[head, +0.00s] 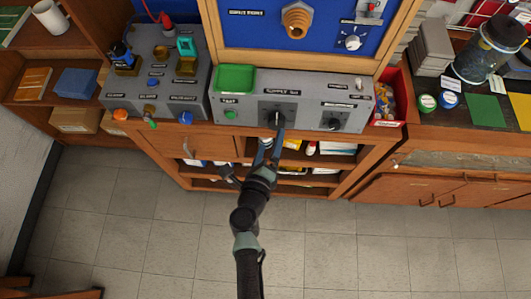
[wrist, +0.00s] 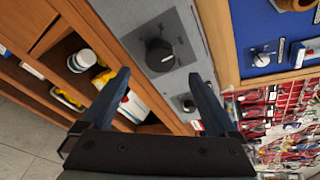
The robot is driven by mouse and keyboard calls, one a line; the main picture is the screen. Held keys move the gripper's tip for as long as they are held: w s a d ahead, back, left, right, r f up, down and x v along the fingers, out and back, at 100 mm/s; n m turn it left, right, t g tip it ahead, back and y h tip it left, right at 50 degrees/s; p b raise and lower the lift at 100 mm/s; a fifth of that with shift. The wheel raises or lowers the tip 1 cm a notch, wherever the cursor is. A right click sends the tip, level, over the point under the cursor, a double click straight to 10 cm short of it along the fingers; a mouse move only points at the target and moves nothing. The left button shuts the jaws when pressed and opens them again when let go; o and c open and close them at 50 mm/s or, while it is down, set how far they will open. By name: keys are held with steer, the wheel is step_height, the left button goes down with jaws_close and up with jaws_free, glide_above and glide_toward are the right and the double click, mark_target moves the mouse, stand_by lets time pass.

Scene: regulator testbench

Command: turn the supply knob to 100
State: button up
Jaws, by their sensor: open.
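The supply knob (head: 276,118) is a black round knob on a dark plate on the grey bench panel (head: 235,109), under a label that seems to read SUPPLY bar. In the wrist view the knob (wrist: 159,56) shows a light pointer mark, but the scale numbers are too small to read. My gripper (head: 273,140) reaches up to the panel's front, and its dark finger partly covers the knob's lower side in the head view. In the wrist view my gripper (wrist: 158,76) is open and empty, with the knob beyond and between its fingertips. I cannot tell whether a finger touches it.
A second black knob (head: 333,123) sits right of the supply knob on the panel. A green tray (head: 235,78) lies at the panel's left top. A grey box with fittings (head: 155,85) stands to the left, and a red bin (head: 389,100) to the right. Open shelves lie below.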

steer(key=v, duration=0.5)
stand_by(0.5)
steer(key=w+a+r+n+t+y, duration=0.1)
steer(key=w+r+n+t, duration=0.2)
steer(key=r, duration=0.5)
steer(key=w+a+r+n+t+y, duration=0.1)
steer(key=w+r+n, duration=0.1)
steer(key=w+r, duration=0.5)
step_height(320, 180, up, 27)
steer(key=w+a+n+t+y, duration=0.1)
steer(key=a+n+t+y, duration=0.3)
steer(key=n, duration=0.8)
steer(key=s+d+r+n+t+h, duration=0.1)
steer(key=s+d+r+n, duration=0.1)
steer(key=r, duration=0.6)
steer(key=s+d+r+n+t+h+b, duration=0.1)
steer(key=s+d+r+n+t, duration=0.1)
steer(key=s+r, duration=0.4)
steer(key=s+d+r+n+t+h, duration=0.1)
steer(key=s+d+r+n, duration=0.3)
steer(key=r, duration=0.7)
steer(key=shift+s+d+r+n+t+b, duration=0.25)
steer(key=shift+s+n+t+b, duration=0.15)
steer(key=shift+s+n+t, duration=0.2)
